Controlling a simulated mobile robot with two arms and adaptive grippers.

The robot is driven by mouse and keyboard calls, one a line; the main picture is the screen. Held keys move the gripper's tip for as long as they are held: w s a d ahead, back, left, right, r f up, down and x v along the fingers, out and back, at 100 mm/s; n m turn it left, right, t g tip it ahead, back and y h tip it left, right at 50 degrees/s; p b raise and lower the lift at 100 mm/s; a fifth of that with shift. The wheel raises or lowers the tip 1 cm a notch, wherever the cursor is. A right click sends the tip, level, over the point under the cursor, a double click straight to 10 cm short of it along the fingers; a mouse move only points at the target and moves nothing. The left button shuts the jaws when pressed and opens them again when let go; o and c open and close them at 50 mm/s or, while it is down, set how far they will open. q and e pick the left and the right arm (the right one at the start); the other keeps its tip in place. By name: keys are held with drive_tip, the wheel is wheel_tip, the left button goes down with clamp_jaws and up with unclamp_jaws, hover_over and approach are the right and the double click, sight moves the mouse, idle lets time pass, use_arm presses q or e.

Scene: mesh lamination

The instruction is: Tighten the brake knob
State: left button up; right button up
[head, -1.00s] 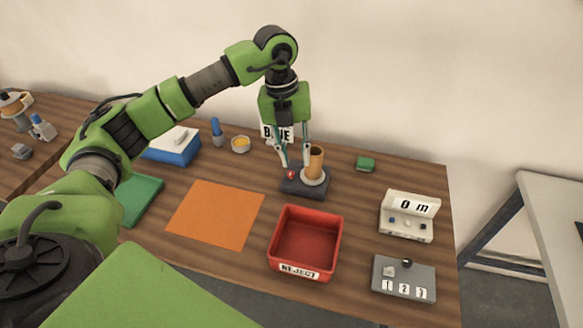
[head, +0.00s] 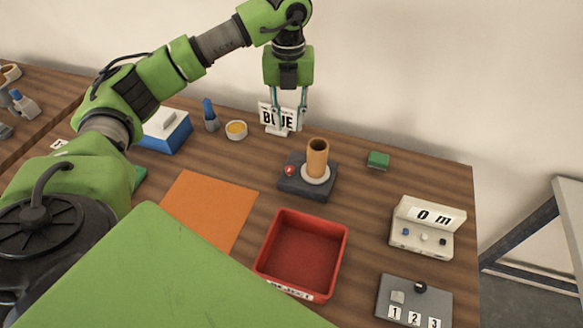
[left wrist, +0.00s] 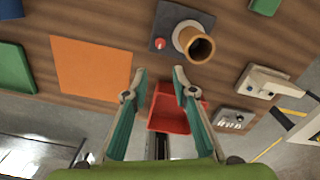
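A small red knob (head: 289,170), the only one that fits the brake knob, sits at the left of a dark square base (head: 306,190). On the base a brown tube (head: 317,157) stands upright in a pale round collar (head: 316,175). The red knob (left wrist: 160,43) and the tube (left wrist: 198,46) also show in the left wrist view. My left gripper (head: 288,126) points down, open and empty, above and behind the base, apart from the knob. Its spread fingers (left wrist: 158,75) show nothing between them. My right gripper is not in view.
A red reject bin (head: 262,262) stands in front of the base, beside an orange sheet (head: 210,210). A BLUE sign (head: 266,117) is partly behind my gripper. A white display (head: 421,240) reading 0 m and a grey numbered panel (head: 440,301) are at right.

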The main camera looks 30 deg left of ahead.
sight(290, 169)
use_arm(q)
wheel_tip(290, 169, down, 16)
drive_tip(key=shift+w+p, duration=0.1)
drive_tip(key=shift+p, duration=0.6)
drive_tip(key=shift+f, duration=0.6)
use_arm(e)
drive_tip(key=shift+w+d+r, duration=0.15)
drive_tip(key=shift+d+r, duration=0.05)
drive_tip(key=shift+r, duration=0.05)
use_arm(q)
clamp_jaws()
